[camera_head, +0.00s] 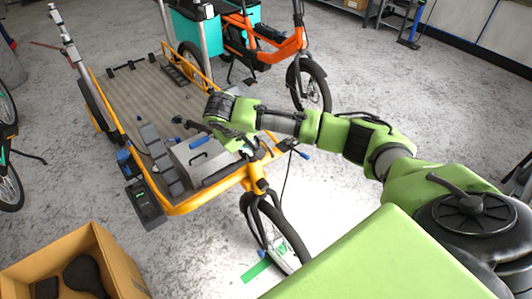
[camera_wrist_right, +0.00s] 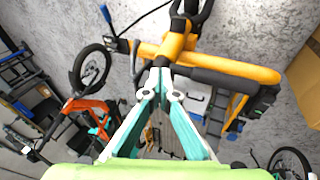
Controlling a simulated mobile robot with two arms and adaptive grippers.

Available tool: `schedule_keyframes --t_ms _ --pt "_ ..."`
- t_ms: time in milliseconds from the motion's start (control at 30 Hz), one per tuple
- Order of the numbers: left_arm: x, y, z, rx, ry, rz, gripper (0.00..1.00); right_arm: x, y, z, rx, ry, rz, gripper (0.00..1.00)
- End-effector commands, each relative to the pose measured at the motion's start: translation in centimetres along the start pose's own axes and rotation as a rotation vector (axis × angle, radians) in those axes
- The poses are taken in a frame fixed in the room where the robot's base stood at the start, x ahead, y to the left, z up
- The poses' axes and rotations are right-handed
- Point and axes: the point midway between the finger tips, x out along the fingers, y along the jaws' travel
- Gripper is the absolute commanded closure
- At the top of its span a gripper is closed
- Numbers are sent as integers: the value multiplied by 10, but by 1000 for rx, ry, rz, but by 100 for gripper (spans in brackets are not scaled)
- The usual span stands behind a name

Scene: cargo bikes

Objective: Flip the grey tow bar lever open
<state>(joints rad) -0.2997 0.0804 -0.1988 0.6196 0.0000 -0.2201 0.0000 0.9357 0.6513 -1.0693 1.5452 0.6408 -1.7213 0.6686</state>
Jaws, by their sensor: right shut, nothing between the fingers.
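My right gripper (camera_head: 249,150) hangs over the front end of the yellow cargo bike (camera_head: 186,208) in the head view, partly hidden by its own wrist. In the right wrist view its teal fingers (camera_wrist_right: 162,82) are together with nothing between them. Their tips show close to the bike's yellow front tube (camera_wrist_right: 210,62) and a black bar (camera_wrist_right: 235,82); I cannot tell whether they touch. I cannot single out the grey tow bar lever in either view; the wrist or fingers may hide it. My left gripper is not in view.
A grey box (camera_head: 196,153) and several dark grey blocks sit at the front of the bike's wooden deck (camera_head: 150,88). An orange bike (camera_head: 265,50) stands behind. An open cardboard box (camera_head: 118,262) is at the lower left. The bike's front wheel (camera_head: 283,240) stands below my arm.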

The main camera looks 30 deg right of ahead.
Motion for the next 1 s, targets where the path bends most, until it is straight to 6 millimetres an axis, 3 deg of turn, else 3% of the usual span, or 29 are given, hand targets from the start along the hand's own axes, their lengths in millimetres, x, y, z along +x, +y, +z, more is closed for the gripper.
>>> schedule_keyframes --t_ms 167,600,800,1000 --pt "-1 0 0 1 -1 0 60 17 0 1 0 -3 2 100" --pt "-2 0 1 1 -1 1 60 103 5 0 2 -2 4 100" --pt "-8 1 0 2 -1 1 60 111 30 0 0 -1 2 100" --pt "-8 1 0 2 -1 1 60 115 37 0 -1 1 0 100"
